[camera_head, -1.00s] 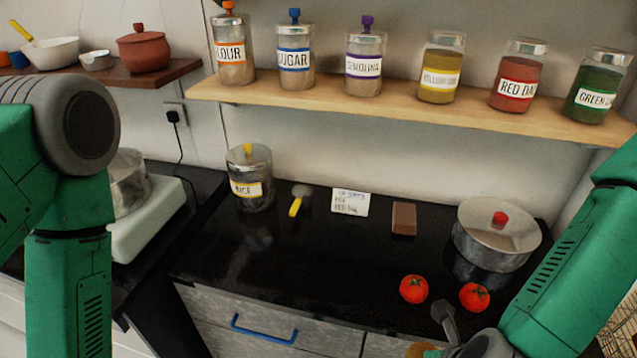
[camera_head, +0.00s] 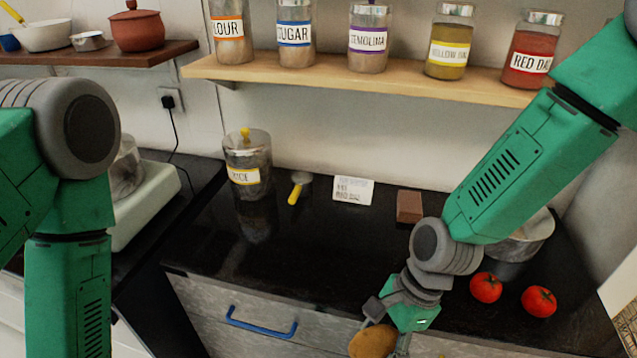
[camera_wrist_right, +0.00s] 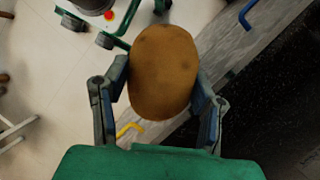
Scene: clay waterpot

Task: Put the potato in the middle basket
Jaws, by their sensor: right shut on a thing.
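The brown potato (camera_head: 373,342) is at the bottom of the head view, in front of the counter's front edge. My right gripper (camera_head: 385,330) is shut on it. In the right wrist view the potato (camera_wrist_right: 163,72) sits between the two fingers of my right gripper (camera_wrist_right: 163,95), with the floor and drawer fronts below. My left arm stands at the left of the head view, but its gripper is out of frame. No basket can be made out in these frames.
The black counter (camera_head: 290,250) has clear room at its middle. Two tomatoes (camera_head: 486,287) (camera_head: 539,301) and a steel pot (camera_head: 525,240) are at its right. A rice jar (camera_head: 247,165) stands at the back left. A drawer with a blue handle (camera_head: 262,325) is below the counter.

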